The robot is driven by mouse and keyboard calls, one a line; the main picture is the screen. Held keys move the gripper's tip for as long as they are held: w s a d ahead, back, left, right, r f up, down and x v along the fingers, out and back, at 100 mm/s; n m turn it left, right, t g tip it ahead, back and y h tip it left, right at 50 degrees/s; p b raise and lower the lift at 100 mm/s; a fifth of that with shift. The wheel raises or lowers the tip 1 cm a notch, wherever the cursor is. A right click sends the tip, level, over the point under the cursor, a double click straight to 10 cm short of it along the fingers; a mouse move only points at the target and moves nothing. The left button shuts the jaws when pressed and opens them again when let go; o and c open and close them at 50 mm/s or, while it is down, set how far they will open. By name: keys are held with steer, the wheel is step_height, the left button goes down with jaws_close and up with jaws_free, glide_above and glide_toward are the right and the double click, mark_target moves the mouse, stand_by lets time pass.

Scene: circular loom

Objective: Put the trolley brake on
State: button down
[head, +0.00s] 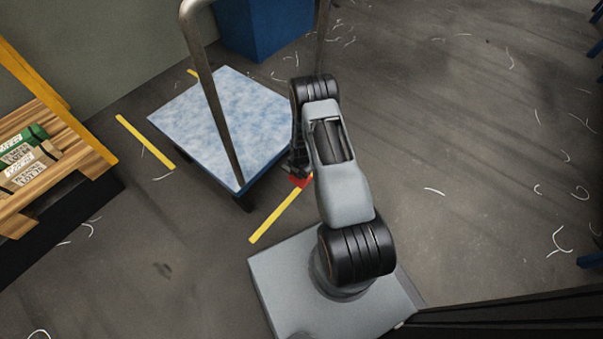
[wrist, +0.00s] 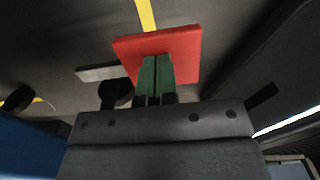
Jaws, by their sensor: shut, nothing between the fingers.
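The trolley (head: 222,112) has a mottled blue-white deck and a bent grey metal handle, and stands left of my arm. The red brake pedal (head: 301,181) shows in part at the deck's near right side, with my arm covering the rest. In the wrist view the pedal (wrist: 185,45) is a flat red plate. My gripper (wrist: 156,60) is shut and empty, its green fingertips overlapping the pedal's face in the picture. Whether they touch it I cannot tell. In the head view my gripper (head: 296,168) is mostly hidden by my own arm.
Yellow floor strips (head: 274,216) mark the trolley's place. A blue bin (head: 250,28) stands behind it. A wooden pallet (head: 50,165) with labelled packs is at the left. A dark caster (wrist: 116,93) lies left of my fingers. The right floor is open, with white thread scraps.

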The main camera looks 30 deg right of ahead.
steer(key=f+b, duration=0.3)
steer(key=f, duration=0.1)
steer(key=shift+s+f, duration=0.1)
steer(key=shift+s, duration=0.15)
steer(key=shift+d, duration=0.1)
steer(key=s+d+r+p, duration=0.1)
steer(key=s+r+p, duration=0.1)
steer(key=r, duration=0.4)
steer(key=s+d+r+p, duration=0.1)
steer(key=s+r+p, duration=0.2)
steer(key=r+p, duration=0.2)
step_height(320, 180, up, 3)
steer(key=shift+f+p, duration=0.2)
steer(key=shift+p, duration=0.1)
steer(key=shift+d, duration=0.1)
